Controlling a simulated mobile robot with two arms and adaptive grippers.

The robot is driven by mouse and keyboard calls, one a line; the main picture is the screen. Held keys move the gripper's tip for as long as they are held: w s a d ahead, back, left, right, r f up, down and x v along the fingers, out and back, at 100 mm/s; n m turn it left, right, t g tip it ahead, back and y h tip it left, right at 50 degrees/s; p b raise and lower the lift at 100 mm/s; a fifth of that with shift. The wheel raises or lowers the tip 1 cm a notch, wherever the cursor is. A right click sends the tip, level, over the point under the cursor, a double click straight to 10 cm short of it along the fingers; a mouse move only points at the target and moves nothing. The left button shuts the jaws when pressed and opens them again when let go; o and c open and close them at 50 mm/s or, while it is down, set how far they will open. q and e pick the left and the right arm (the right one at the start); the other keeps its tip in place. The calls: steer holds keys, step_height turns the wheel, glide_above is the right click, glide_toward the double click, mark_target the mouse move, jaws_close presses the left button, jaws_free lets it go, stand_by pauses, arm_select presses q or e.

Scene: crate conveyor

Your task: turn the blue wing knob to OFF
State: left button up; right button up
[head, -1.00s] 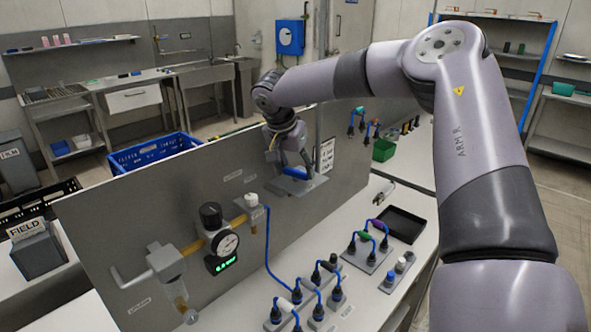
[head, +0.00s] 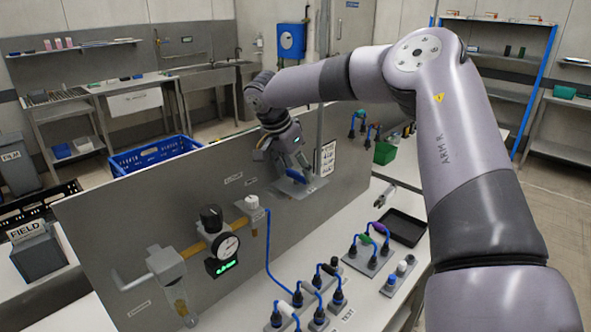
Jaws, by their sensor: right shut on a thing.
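The blue wing knob (head: 297,177) sits on a grey plate (head: 300,189) on the upright grey panel, right of the gauge. Only a little blue shows, since the fingers cover most of it. My right gripper (head: 293,168) reaches the knob from above and is shut on it. The knob's exact angle and any OFF mark are too small or hidden to read. My left gripper is not in view.
A round gauge (head: 229,245) and a black knob (head: 211,217) are on a brass pipe on the panel (head: 110,230). Below, the bench holds several blocks with cables and a black tray (head: 404,228). A blue crate (head: 155,157) stands behind the panel.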

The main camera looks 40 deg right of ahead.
steer(key=o, duration=1)
steer(key=shift+o, duration=0.8)
steer(key=shift+r, duration=0.1)
